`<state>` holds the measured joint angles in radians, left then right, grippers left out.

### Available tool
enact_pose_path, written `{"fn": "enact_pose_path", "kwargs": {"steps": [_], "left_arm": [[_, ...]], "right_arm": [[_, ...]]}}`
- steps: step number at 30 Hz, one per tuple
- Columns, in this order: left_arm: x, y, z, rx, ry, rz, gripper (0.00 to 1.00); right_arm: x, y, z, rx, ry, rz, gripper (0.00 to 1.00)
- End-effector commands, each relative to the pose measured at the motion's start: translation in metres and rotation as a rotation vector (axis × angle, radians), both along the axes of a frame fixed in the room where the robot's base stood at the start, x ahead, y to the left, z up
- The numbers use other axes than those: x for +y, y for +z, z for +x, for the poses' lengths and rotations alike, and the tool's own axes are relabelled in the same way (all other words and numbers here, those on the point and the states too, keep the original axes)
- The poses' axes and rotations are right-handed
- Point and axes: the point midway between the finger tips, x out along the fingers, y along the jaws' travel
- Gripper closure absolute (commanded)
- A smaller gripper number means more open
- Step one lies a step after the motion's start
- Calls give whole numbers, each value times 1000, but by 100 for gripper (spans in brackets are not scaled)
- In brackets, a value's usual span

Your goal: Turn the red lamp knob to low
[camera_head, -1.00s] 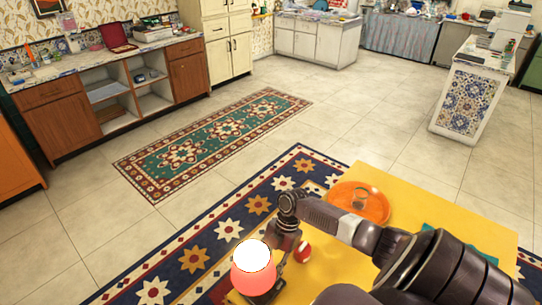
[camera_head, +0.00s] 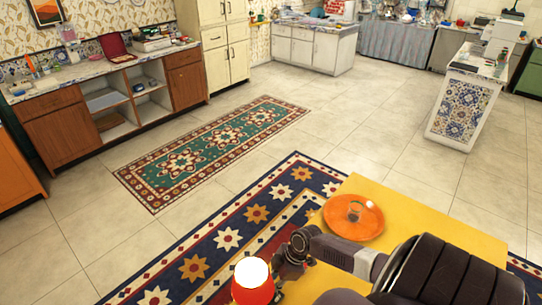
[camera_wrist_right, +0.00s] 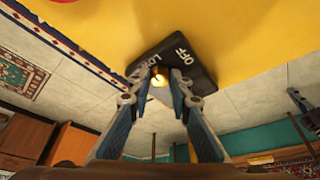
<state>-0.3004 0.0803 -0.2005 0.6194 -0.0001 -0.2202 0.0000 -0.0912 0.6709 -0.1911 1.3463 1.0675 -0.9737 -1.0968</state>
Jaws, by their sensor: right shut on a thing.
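The red lamp (camera_head: 253,285) stands at the bottom of the head view on the yellow table, with a bright white top opening. In the right wrist view its black base (camera_wrist_right: 195,68) shows white lettering "OFF" and what reads as "LO", partly covered. A small brass-coloured knob (camera_wrist_right: 159,80) is on the base. My right gripper (camera_wrist_right: 158,83) is shut on the knob, one blue-sided finger on each side. In the head view my right gripper (camera_head: 292,252) is beside the lamp, and the knob is hidden there. My left gripper is not in view.
An orange round tray (camera_head: 338,228) with a small glass (camera_head: 356,211) lies on the yellow table (camera_head: 420,222), beyond my right arm. A patterned rug (camera_head: 228,238) lies on the floor left of the table. A red thing shows at the wrist view's top left corner.

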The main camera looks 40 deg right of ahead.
Motion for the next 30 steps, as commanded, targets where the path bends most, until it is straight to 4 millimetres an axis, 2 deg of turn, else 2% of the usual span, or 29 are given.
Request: {"fn": "enact_pose_path", "kwargs": {"steps": [19, 20, 24, 30], "left_arm": [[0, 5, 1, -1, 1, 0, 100], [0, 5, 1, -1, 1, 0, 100], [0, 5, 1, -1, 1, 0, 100], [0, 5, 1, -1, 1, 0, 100]], "right_arm": [[-1, 1, 1, -4, -55, -2, 100], [-1, 1, 1, -4, -55, -2, 80], [-1, 1, 1, -3, -54, -2, 65], [0, 0, 0, -1, -54, -1, 64]]}}
